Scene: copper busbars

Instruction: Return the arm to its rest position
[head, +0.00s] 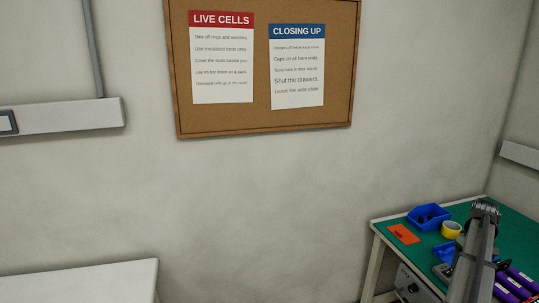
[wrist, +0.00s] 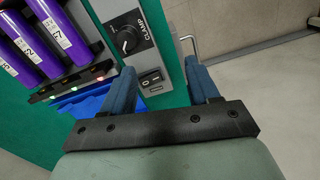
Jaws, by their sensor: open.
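My gripper (wrist: 159,68) shows in the wrist view with its two blue fingers apart. I see nothing held between them; a grey panel marked CLAMP (wrist: 135,38), with a black knob and a rocker switch, shows behind the gap. In the head view my arm (head: 473,262) stands in front of the green-topped bench (head: 512,232) at the lower right. I cannot make out the fingers there.
Purple cells (wrist: 30,48) lie side by side by small indicator lights. The bench also holds a blue bin (head: 428,217), a yellow ring (head: 451,229) and an orange card (head: 403,233). A bent metal rod (wrist: 190,44) stands beside the right finger. A white table (head: 85,282) is lower left.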

